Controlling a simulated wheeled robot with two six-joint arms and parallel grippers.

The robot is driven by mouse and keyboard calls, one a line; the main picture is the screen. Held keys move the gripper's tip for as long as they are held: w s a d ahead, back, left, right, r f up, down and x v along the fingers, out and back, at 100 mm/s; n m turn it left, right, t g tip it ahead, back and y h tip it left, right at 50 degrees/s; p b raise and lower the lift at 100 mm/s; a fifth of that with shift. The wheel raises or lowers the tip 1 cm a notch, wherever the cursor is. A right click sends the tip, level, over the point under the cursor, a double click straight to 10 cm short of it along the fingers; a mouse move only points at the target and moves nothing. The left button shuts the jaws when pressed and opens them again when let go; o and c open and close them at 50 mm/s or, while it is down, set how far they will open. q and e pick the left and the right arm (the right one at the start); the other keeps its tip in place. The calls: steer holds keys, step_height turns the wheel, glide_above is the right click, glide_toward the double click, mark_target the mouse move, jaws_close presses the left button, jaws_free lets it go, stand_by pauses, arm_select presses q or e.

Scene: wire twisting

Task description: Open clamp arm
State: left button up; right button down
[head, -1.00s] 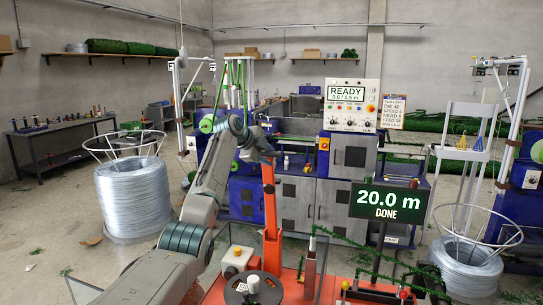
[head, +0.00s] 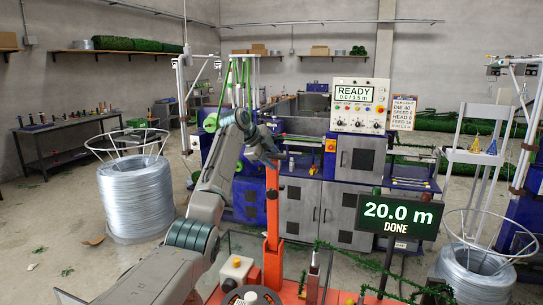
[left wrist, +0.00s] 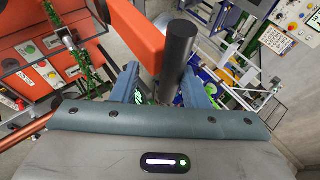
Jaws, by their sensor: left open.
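The orange clamp arm (head: 272,215) stands upright in the head view, in front of the blue and grey machine. In the left wrist view it is a thick orange bar (left wrist: 135,28) with a black cylindrical handle (left wrist: 179,50). My left gripper (head: 270,158) is at the top of the arm and hides the handle in the head view. In the left wrist view my left gripper (left wrist: 162,85) is open, with its blue-grey fingers on either side of the handle's lower end. I cannot tell whether either finger touches it. My right gripper is out of view.
A display (head: 399,215) reading 20.0 m DONE stands to the right. A wire coil (head: 135,200) stands at left, another (head: 474,275) at right.

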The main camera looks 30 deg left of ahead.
arm_select(q)
steer(key=shift+w+f, duration=0.45)
steer(key=shift+f, duration=0.1)
steer(key=shift+w+a, duration=0.1)
steer(key=shift+r, duration=0.2)
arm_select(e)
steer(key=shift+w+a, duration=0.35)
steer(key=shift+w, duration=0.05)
arm_select(q)
steer(key=shift+r, duration=0.1)
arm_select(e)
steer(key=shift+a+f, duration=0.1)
arm_select(q)
steer(key=b+v, duration=0.5)
steer(key=v, duration=0.6)
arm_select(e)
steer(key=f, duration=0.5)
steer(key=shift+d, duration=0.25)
arm_select(q)
steer(key=shift+f, duration=0.2)
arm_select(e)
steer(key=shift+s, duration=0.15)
